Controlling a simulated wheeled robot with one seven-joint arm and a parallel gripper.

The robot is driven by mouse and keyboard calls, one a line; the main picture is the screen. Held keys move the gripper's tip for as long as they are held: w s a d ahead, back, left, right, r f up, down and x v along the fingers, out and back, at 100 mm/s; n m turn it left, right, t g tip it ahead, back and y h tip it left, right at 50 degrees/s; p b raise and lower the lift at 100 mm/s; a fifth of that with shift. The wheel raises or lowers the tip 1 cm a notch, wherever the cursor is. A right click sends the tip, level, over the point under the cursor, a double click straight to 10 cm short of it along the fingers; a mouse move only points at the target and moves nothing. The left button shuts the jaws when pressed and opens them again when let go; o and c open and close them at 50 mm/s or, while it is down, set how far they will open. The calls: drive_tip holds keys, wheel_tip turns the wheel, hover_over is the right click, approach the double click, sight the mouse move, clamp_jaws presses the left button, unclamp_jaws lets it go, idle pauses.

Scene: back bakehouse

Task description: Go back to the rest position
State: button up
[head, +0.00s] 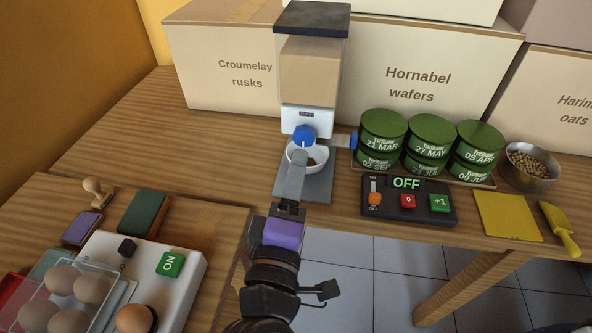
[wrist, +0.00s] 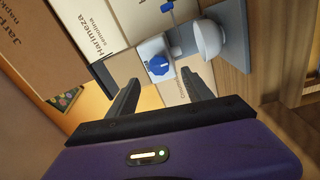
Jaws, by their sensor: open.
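My gripper (head: 295,165) is raised in front of the dispenser (head: 312,75), with its purple wrist body (head: 283,233) below. In the head view its fingers are seen nearly edge-on and overlap the front of the white bowl (head: 319,157). In the wrist view my gripper (wrist: 161,88) has its two dark fingers spread apart with nothing between them. Beyond the fingertips are the dispenser's blue knob (wrist: 158,65) and the bowl (wrist: 211,40). I cannot tell how far the fingertips are from the bowl or knob.
Green tins (head: 430,137) stand stacked right of the dispenser, behind a control panel (head: 408,217) reading OFF. A pan of grains (head: 532,180), a yellow mat (head: 507,216) and a yellow scoop (head: 559,230) lie farther right. Eggs (head: 92,288) and a white device (head: 192,259) occupy the left table. Boxes line the back.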

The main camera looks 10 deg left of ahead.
idle(0.3)
drive_tip(key=s+a+r+y, duration=0.1)
drive_tip(key=a+y, duration=0.3)
drive_tip(key=y, duration=0.1)
drive_tip(key=s+d+f+m+g+y+p, duration=0.1)
drive_tip(key=s+d+f+m+y+p, duration=0.1)
drive_tip(key=s+d+f+m+y, duration=0.3)
drive_tip(key=s+d+m+g+h+p, duration=0.3)
drive_tip(key=s+d+m+h+p, duration=0.4)
drive_tip(key=s+d, duration=1.7)
drive_tip(key=s+m+h, duration=0.2)
drive_tip(key=m, duration=0.1)
drive_tip(key=shift+d+r+m+p, duration=0.2)
drive_tip(key=shift+r+m+p, duration=0.1)
drive_tip(key=shift+r+m, duration=0.1)
